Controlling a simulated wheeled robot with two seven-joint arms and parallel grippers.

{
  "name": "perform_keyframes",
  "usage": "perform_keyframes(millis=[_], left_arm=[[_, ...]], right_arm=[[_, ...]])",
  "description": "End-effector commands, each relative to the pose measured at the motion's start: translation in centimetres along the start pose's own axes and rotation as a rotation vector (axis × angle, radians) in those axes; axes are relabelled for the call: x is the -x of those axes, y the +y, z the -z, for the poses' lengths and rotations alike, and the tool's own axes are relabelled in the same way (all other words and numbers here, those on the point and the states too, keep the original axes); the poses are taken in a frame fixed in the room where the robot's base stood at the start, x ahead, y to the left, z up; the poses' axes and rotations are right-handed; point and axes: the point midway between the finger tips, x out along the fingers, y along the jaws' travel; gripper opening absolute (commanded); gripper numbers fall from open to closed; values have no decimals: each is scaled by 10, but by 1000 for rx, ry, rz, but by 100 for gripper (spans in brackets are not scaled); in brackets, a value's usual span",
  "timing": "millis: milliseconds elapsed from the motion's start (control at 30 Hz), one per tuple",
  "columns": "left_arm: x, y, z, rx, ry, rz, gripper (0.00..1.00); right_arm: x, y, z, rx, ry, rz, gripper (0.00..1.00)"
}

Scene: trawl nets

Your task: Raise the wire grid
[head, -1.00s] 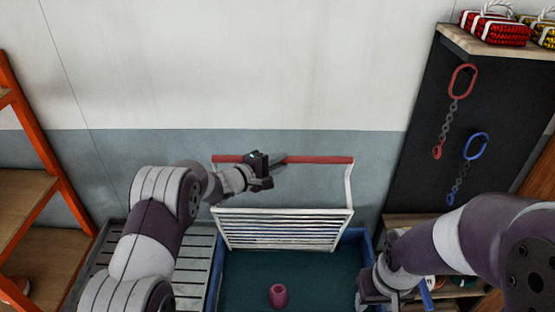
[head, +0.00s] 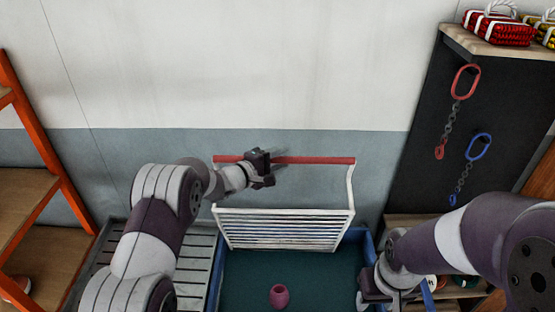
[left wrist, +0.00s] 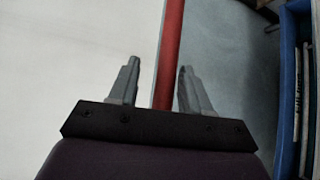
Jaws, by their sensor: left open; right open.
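The wire grid (head: 283,230) is a white slatted rack standing tilted up at the back of a blue-rimmed bin. A red bar (head: 320,160) runs along its top, joined by white side rods. My left gripper (head: 270,168) is at the left-middle part of the red bar. In the left wrist view the red bar (left wrist: 169,55) passes between the two open fingers (left wrist: 157,85), with gaps on both sides. My right gripper (head: 380,300) is low at the bin's right edge, partly cut off by the frame; it is open and holds nothing visible.
The bin (head: 362,242) has a dark green floor with a small pink pot-like object (head: 279,295) on it. A grey slatted surface (head: 200,250) lies to the left. An orange-framed shelf (head: 42,140) stands far left. A black panel with red and blue chain hooks (head: 465,82) stands right.

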Motion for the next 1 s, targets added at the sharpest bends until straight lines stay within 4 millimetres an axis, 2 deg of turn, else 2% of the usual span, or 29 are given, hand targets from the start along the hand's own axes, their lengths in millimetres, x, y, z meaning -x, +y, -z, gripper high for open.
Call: perform_keyframes(millis=[167,433,600,733,1000], left_arm=[[15,-4,2,1,2,1,48],[77,-5,3,0,4,-1,48],[112,-2,3,0,2,-2,48],[124,-1,2,0,1,-1,48],[125,0,2,1,0,0,48]], right_arm=[[-10,0,-1,0,0,0,48],[-37,0,-4,0,0,0,48],[-47,0,-6,0,0,0,48],[-48,0,-6,0,0,0,48],[-48,0,-6,0,0,0,48]])
